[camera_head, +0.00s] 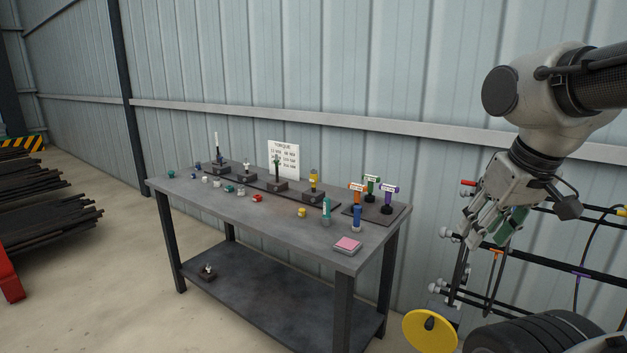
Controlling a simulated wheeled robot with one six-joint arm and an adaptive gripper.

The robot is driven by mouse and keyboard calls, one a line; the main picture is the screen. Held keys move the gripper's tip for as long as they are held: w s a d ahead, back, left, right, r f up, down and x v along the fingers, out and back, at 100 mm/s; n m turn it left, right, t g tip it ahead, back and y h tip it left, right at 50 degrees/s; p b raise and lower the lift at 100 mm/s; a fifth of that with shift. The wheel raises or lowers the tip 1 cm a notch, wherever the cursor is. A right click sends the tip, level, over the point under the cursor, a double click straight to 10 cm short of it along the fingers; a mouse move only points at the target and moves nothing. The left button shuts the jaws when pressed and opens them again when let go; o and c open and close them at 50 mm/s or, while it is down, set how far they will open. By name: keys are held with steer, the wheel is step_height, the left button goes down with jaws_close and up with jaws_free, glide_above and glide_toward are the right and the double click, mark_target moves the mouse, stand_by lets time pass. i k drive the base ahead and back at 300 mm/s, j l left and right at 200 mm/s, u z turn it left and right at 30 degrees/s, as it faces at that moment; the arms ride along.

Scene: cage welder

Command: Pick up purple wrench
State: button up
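A T-handled tool with a purple handle and a white label (389,193) stands upright at the right end of the workbench (262,211). It is the only purple-handled tool I can make out there and fits the purple wrench. Its lower part is dark and sits on a dark base plate. My gripper (491,236) hangs fingers-down, in the picture to the right of the bench and apart from the purple wrench. A greenish patch shows at its fingers. I cannot tell whether they are open or shut.
An orange-handled tool (356,188) and a green-handled tool (372,182) stand close beside the purple one. A blue tool (357,216), a teal tool (326,207) and a pink pad (347,244) are nearer the front edge. A TORQUE sign (284,160) stands behind.

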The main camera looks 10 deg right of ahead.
mark_target(386, 209)
steer(key=i+j+z, duration=1.1)
steer(key=j, duration=0.45)
